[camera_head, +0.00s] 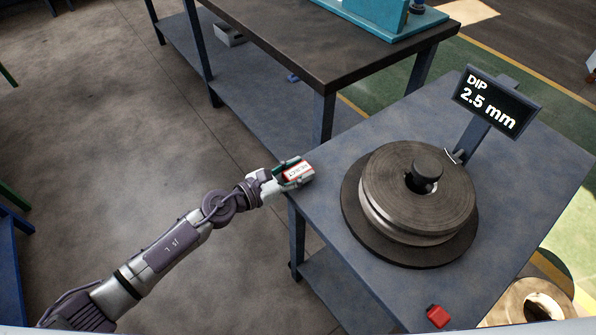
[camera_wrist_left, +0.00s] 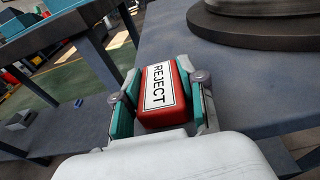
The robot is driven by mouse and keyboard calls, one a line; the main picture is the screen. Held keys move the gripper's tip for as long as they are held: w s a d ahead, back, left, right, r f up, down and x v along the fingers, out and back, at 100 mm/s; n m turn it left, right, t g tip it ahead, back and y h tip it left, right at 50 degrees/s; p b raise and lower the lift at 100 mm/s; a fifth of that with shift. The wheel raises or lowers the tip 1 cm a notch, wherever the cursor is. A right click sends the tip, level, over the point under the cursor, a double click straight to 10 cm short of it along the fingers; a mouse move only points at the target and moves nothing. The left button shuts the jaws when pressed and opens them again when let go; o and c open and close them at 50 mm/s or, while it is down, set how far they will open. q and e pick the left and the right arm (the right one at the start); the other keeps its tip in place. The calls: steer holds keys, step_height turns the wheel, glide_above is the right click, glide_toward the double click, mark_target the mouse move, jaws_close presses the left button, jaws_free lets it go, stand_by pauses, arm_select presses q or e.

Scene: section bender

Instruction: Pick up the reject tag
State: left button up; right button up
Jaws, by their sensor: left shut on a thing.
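The reject tag (camera_wrist_left: 160,92) is a red block with a white label reading REJECT. My left gripper (camera_head: 294,172) is shut on it, with a teal finger on each side of the tag in the left wrist view. In the head view the tag (camera_head: 299,172) shows at the left corner of the blue-grey table (camera_head: 513,190). I cannot tell whether the tag touches the table top. My right gripper is not in view.
A stack of dark round discs (camera_head: 417,195) on a wide base stands on the table. A sign (camera_head: 497,100) reading DIP 2.5 mm stands behind it. A small red object (camera_head: 438,315) lies near the front edge. A dark workbench (camera_head: 330,60) stands behind.

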arm_select(q)
steer(key=shift+r, duration=0.15)
step_height(320, 180, up, 19)
steer(key=p, duration=1.5)
step_height(320, 180, up, 9)
steer(key=p, duration=0.1)
glide_above(298, 171)
steer(key=s+a+f+n+t+y+b, duration=0.1)
steer(key=s+a+n+t+y, duration=0.1)
steer(key=s+a, duration=0.4)
steer(key=s+a+f+n+t+y+b, duration=0.1)
steer(key=s+a, duration=0.5)
steer(key=a, duration=0.7)
steer(key=shift+s+a+n+t+y+b, duration=0.2)
steer(key=shift+a+n+t+y+b, duration=0.15)
steer(key=shift+n+t+y, duration=0.6)
steer(key=shift+y, duration=0.25)
